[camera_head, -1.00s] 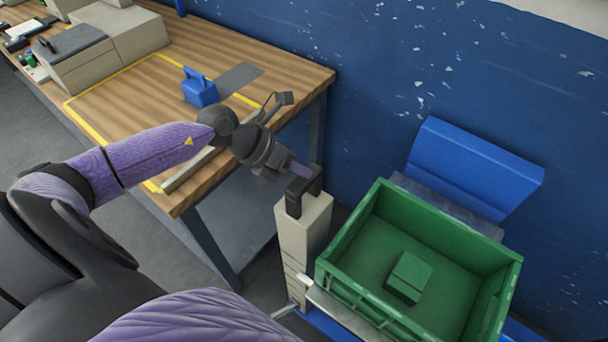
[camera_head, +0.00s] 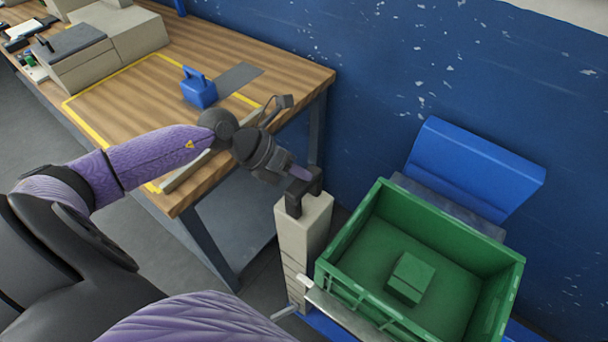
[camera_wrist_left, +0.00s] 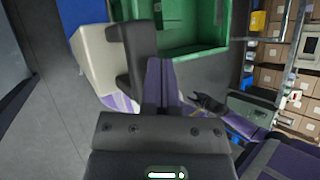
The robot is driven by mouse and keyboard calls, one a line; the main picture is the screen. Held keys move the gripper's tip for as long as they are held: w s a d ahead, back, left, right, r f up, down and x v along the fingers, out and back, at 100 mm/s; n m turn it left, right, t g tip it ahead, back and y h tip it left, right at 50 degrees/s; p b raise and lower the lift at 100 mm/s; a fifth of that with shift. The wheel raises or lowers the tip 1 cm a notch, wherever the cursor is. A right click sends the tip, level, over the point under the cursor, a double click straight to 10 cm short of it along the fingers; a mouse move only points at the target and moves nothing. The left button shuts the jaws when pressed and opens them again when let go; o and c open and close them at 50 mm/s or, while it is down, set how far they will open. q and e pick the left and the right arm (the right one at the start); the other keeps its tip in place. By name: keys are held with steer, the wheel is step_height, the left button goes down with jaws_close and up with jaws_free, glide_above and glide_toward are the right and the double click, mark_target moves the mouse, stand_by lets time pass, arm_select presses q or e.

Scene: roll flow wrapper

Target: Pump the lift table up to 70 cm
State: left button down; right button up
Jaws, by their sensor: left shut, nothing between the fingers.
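The beige pump post (camera_head: 303,236) of the lift table stands left of the green crate, with a black handle (camera_head: 312,183) on top. My left gripper (camera_head: 299,172) is shut and empty, its fingertips close against the handle. In the left wrist view, the purple fingers (camera_wrist_left: 160,85) lie together right beside the black handle (camera_wrist_left: 134,58), with the beige post (camera_wrist_left: 93,58) to its left. I cannot tell whether they touch. The table's blue base (camera_head: 333,325) shows low down; its top is mostly hidden under the green crate (camera_head: 492,295).
A green block (camera_head: 410,278) lies in the crate. A blue slanted panel (camera_head: 475,165) stands behind it, by the blue wall. A wooden workbench (camera_head: 300,75) with a blue handled object (camera_head: 198,88) is at upper left. A grey bar (camera_head: 345,315) runs along the crate's front.

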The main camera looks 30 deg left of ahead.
mark_target(295, 181)
arm_select(q)
steer(key=shift+f+b, duration=1.25)
steer(key=shift+f, duration=0.55)
stand_by(1.0)
steer(key=shift+r, duration=0.1)
steer(key=shift+r+p, duration=2.5)
steer(key=shift+r, duration=0.2)
step_height(295, 181, up, 5)
steer(key=p, duration=0.5)
steer(key=shift+r, duration=0.1)
